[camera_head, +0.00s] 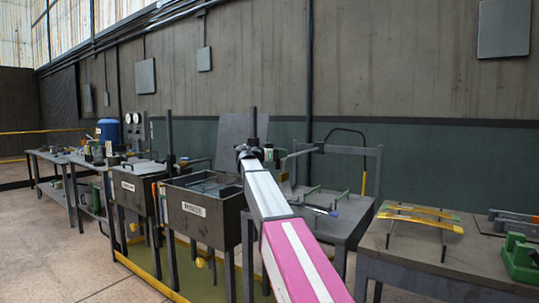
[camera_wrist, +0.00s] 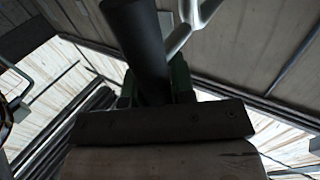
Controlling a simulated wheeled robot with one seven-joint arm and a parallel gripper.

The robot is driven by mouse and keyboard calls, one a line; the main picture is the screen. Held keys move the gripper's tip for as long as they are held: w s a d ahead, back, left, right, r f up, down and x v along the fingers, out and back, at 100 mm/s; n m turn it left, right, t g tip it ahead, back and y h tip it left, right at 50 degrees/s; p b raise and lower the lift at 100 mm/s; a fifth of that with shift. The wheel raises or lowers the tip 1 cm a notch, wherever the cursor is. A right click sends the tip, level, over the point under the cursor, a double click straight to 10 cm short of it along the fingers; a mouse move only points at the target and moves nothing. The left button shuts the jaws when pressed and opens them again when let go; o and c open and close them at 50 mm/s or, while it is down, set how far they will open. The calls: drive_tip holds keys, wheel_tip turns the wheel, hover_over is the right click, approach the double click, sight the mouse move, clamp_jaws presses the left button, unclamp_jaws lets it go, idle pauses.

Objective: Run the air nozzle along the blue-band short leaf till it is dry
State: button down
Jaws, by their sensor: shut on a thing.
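My gripper (camera_head: 254,156) is at the end of my outstretched arm, level with the rack table. In the wrist view its green-sided fingers (camera_wrist: 155,85) are shut on a dark cylinder, which looks like the air nozzle (camera_wrist: 137,35). A light grey tube shows just beyond it. The short leaf with a blue band (camera_head: 322,210) seems to lie on the grey rack table (camera_head: 347,228), right of and below my gripper. My arm partly hides that table's left side. Whether the leaf is wet is too small to tell.
Two dark labelled tanks (camera_head: 205,222) (camera_head: 128,189) stand left of my arm. A bench (camera_head: 400,252) at right holds yellow leaves (camera_head: 420,220) on a stand and a green tool (camera_head: 521,259). Open floor lies at front left.

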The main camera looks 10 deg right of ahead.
drive_tip(key=s+d, duration=1.8)
drive_tip(key=shift+s, duration=0.15)
drive_tip(key=c, duration=1)
unclamp_jaws()
drive_tip(key=shift+o, duration=0.2)
drive_tip(key=s+a, duration=0.2)
drive_tip(key=a, duration=0.8)
drive_tip(key=shift+a, duration=0.25)
